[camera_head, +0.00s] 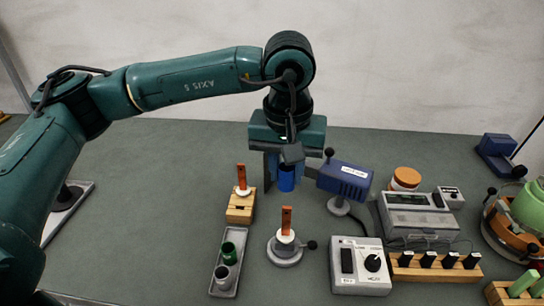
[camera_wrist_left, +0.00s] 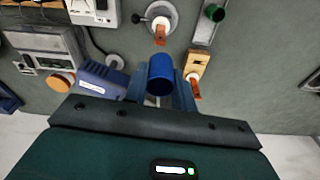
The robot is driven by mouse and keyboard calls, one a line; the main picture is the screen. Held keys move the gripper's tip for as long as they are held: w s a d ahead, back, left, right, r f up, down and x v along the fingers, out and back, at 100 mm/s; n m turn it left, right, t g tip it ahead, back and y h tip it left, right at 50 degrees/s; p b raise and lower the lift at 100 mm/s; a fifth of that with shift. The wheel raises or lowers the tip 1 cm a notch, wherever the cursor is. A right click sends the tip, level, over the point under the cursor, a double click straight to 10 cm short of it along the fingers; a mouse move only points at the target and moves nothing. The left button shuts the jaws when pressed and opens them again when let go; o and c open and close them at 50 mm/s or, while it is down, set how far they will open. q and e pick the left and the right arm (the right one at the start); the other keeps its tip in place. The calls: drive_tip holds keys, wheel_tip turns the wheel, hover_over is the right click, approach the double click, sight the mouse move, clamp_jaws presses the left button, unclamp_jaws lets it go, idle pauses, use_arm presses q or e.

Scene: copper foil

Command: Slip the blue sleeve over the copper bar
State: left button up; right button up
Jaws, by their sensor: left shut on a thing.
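My left gripper (camera_head: 287,172) points down over the bench and is shut on the blue sleeve (camera_head: 286,179). In the left wrist view the sleeve (camera_wrist_left: 160,75) shows its open end between the fingers. One copper bar (camera_head: 286,221) stands upright in a white collar on a round grey stand (camera_head: 285,252), nearer the camera than the sleeve. Another copper bar (camera_head: 241,177) stands upright in a white collar on a wooden block (camera_head: 240,209), left of the sleeve. The sleeve is apart from both bars. My right gripper is not in view.
A grey tray (camera_head: 219,283) holds a green and a grey sleeve. A blue device (camera_head: 344,180) on a stand is close right of my gripper. A white dial box (camera_head: 360,266), a grey instrument (camera_head: 420,217) and an orange-lidded jar (camera_head: 405,179) stand further right. The bench left of the tray is mostly clear.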

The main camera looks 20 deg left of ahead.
use_arm(q)
drive_tip(key=m, duration=0.2)
drive_tip(key=shift+s+d+r+m, duration=0.2)
drive_tip(key=shift+d+m, duration=0.05)
drive_tip(key=shift+m, duration=0.05)
drive_tip(key=shift+s+f+m, duration=0.1)
drive_tip(key=shift+m, duration=0.3)
drive_tip(key=shift+f, duration=0.65)
drive_tip(key=shift+f+b, duration=0.6)
drive_tip(key=shift+f, duration=0.45)
drive_tip(key=shift+f+b, duration=0.3)
drive_tip(key=shift+b, duration=0.35)
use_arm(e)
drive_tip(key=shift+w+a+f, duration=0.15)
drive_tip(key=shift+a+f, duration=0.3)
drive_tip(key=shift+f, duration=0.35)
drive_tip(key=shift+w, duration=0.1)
